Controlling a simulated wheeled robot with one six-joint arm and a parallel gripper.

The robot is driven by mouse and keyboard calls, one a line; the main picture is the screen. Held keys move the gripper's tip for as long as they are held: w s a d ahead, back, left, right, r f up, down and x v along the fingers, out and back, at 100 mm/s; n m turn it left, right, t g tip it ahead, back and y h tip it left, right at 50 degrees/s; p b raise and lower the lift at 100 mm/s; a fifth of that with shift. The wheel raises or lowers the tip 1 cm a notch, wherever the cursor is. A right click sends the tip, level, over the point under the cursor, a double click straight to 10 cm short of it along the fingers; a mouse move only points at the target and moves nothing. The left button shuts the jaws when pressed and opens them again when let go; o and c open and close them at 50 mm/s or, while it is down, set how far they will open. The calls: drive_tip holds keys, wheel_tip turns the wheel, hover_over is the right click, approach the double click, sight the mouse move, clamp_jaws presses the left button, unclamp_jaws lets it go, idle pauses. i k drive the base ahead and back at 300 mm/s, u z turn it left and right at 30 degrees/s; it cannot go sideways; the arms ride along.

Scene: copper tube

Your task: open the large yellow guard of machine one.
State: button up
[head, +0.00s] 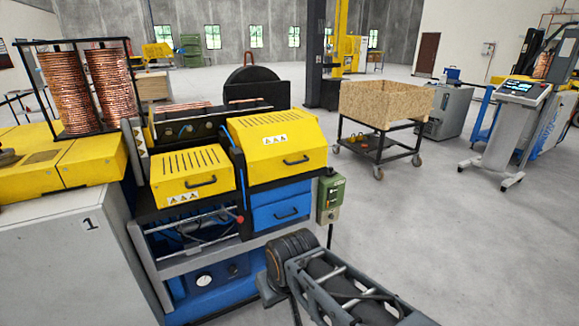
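The large yellow guard (277,140) sits on the right part of machine one, above blue drawer-like panels (280,207). It looks closed, with its slotted top and sloping front down over the housing. A black bar handle (296,161) is on its front, near the lower right. A smaller yellow guard (190,178), also with a black handle, sits to its left and looks closed. My arm shows at the bottom, in front of the machine and below the large guard. My gripper is not visible.
A green control box (330,196) stands on a post just right of the machine. A wooden bin on a wheeled cart (384,104) and a control console (512,125) stand further right. Copper coils (72,90) stand at the left.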

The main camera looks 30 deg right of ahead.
sight(275, 146)
drive_tip(key=k, duration=0.55)
drive_tip(key=z, duration=0.9)
drive_tip(key=i, duration=1.2)
drive_tip(key=u, duration=0.65)
drive_tip(key=i, duration=0.45)
drive_tip(key=u, duration=0.5)
